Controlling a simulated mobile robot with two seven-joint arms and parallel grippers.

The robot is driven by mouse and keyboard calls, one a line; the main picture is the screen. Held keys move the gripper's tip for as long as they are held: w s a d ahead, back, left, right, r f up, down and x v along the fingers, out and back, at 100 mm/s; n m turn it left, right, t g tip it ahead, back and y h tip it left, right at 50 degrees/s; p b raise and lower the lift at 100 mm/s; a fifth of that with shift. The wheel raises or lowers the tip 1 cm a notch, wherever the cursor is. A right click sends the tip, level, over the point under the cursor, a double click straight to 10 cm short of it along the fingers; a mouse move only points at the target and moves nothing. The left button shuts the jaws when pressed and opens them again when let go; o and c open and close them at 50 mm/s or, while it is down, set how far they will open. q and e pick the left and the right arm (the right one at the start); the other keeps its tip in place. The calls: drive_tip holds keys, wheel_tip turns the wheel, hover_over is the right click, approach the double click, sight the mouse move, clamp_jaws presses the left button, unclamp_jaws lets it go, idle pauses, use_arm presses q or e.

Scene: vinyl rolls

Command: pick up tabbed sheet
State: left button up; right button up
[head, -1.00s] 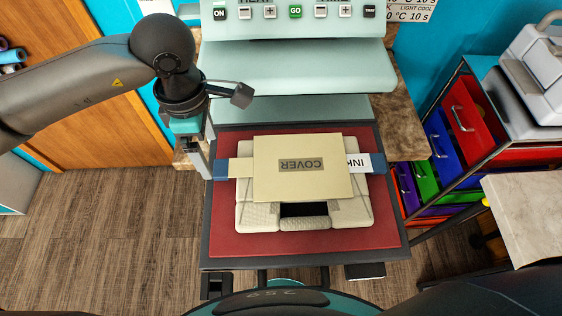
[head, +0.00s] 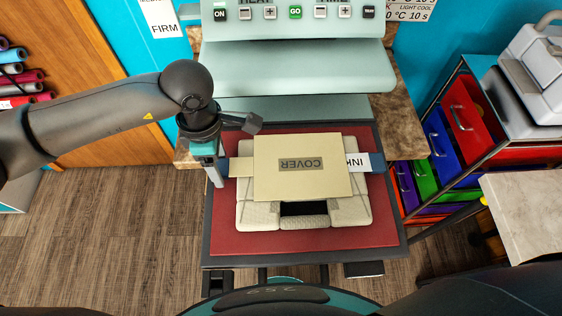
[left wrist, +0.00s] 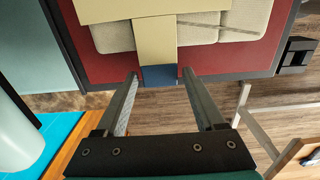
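A tan sheet marked COVER (head: 303,185) lies flat on a pale folded garment (head: 255,215). A tan tab with a blue end (head: 241,167) sticks out on its left, and a white INK strip with a blue end (head: 358,162) on its right. How the strips join the sheet is unclear. My left gripper (head: 220,172) is at the left tab. In the left wrist view my left gripper (left wrist: 158,75) is open, with the blue tab end (left wrist: 159,76) between its fingertips and a gap on each side. My right gripper is not in view.
The garment lies on the red pad (head: 320,241) of a heat press, whose pale green upper part (head: 300,68) stands behind. A drawer cart (head: 470,115) and a pale table (head: 535,200) are at the right. Vinyl rolls (head: 20,85) hang at the left.

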use_arm(q)
clamp_jaws()
idle(0.3)
drive_tip(key=shift+r, duration=0.15)
wheel_tip(320, 180, up, 20)
idle(0.5)
drive_tip(key=shift+c, duration=1.6)
unclamp_jaws()
clamp_jaws()
